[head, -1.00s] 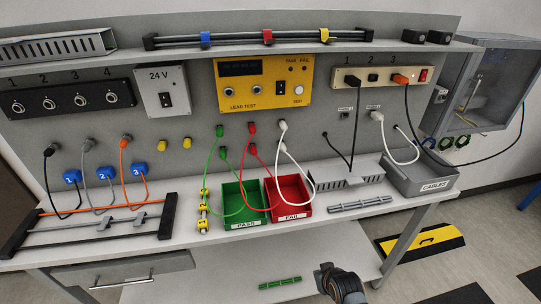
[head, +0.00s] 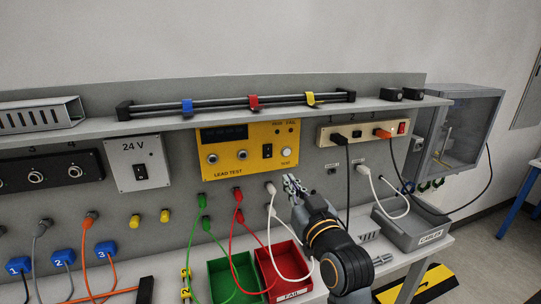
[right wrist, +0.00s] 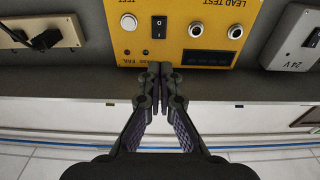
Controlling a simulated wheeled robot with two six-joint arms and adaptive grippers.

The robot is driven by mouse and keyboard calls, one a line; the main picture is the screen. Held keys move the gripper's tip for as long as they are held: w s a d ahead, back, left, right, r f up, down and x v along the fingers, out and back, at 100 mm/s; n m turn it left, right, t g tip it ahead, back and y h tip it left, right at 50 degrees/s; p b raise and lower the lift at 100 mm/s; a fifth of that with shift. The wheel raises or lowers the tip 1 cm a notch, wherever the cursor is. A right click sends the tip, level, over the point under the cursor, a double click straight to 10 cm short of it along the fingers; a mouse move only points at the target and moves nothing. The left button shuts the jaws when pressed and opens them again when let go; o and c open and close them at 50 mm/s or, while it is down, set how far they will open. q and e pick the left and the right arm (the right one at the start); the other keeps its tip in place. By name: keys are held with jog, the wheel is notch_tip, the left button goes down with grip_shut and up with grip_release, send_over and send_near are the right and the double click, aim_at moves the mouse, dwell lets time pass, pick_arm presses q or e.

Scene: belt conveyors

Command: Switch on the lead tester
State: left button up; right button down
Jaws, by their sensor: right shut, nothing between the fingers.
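The yellow lead tester (head: 249,150) is mounted on the back panel. Its display (head: 224,133) looks dark. Its black rocker switch (head: 267,151) sits right of centre, beside a round white TEST button (head: 286,153). My right gripper (head: 291,184) is shut and empty, below and right of the tester. In the right wrist view the tester (right wrist: 185,45) appears upside down. There the closed fingertips (right wrist: 159,72) overlap its near edge, in line with the rocker switch (right wrist: 159,27). I cannot tell whether they touch the panel. My left gripper is out of view.
A white lead hangs from a plug (head: 271,188) close to my right gripper. Red and green leads hang left of it, over the green bin (head: 215,268) and red bin. A power strip (head: 330,135) with black and orange plugs is to the right. A shelf (head: 400,108) runs above.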

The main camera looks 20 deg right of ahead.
aim_at(268, 148)
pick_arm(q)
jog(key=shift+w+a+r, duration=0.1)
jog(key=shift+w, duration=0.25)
pick_arm(e)
jog(key=shift+s+d+r, duration=0.1)
jog(key=shift+r, duration=0.1)
jog(key=w+p, duration=0.1)
jog(key=w, duration=0.3)
jog(key=w+r+p, duration=0.1)
jog(key=w+p, duration=0.1)
jog(key=w, duration=0.2)
jog(key=w+p, duration=0.2)
jog(key=w, duration=0.3)
jog(key=shift+a+r, duration=0.25)
jog(key=shift+r, duration=0.1)
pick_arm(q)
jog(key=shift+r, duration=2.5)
pick_arm(e)
jog(key=shift+w+f, duration=0.1)
jog(key=shift+w, duration=0.4)
